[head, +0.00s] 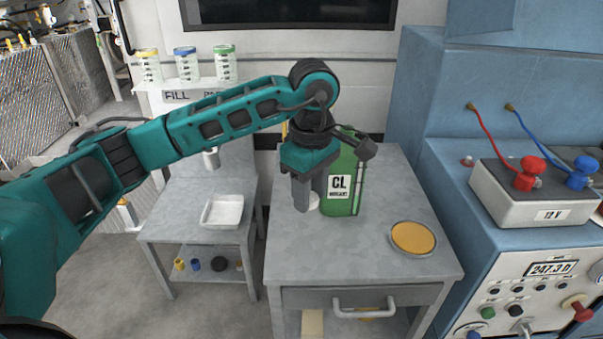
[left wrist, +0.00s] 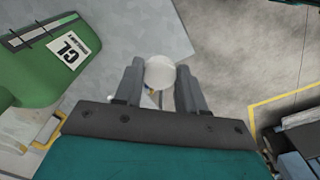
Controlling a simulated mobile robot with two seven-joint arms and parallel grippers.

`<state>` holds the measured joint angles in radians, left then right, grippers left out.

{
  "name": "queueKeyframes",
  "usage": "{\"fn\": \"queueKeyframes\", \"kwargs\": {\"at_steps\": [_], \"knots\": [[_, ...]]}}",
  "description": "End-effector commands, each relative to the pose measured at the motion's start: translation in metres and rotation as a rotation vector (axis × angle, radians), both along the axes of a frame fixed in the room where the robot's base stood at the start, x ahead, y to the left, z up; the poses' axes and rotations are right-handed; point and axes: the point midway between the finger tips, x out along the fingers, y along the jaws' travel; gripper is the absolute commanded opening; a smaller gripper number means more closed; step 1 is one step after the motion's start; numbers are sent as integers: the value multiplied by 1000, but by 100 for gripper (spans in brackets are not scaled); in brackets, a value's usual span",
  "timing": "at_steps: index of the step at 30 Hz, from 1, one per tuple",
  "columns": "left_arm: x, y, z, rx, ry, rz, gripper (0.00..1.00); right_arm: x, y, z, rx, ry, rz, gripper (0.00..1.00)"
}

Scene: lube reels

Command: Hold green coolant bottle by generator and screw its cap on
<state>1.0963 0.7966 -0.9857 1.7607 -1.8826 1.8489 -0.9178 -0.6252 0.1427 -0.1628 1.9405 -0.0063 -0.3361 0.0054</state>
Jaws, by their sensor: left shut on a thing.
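The green coolant bottle (head: 348,184), with a white CL label, stands upright on the grey metal table (head: 300,250). Its top is partly hidden behind my left arm, so I cannot see its mouth. My left gripper (head: 308,202) points down just left of and in front of the bottle. It is shut on a round white cap (head: 314,201), which shows between the fingertips in the left wrist view (left wrist: 159,72). There the bottle (left wrist: 45,65) lies off to the left, apart from the fingers. The cap is off the bottle. My right gripper is not in view.
A yellow-topped round lid (head: 414,237) lies on the table's right side. The blue generator (head: 480,180) with a battery (head: 535,200) stands to the right. A lower table with a white tray (head: 222,211) is at left. Several jars stand on the FILL shelf (head: 190,84) behind.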

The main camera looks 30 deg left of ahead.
Motion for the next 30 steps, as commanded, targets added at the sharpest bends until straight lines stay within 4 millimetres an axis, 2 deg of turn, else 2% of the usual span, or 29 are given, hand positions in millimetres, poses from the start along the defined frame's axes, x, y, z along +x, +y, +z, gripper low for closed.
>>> {"fn": "queueKeyframes", "kwargs": {"at_steps": [9,15,21,30], "knots": [[-25,-29,-16,5,19,-841,12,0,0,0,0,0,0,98],[-37,-41,-23,2,23,-1227,12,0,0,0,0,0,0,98],[-42,-46,-26,0,27,-1392,12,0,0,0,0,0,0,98],[-43,-46,-27,-1,26,-1406,12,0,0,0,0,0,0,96]]}}
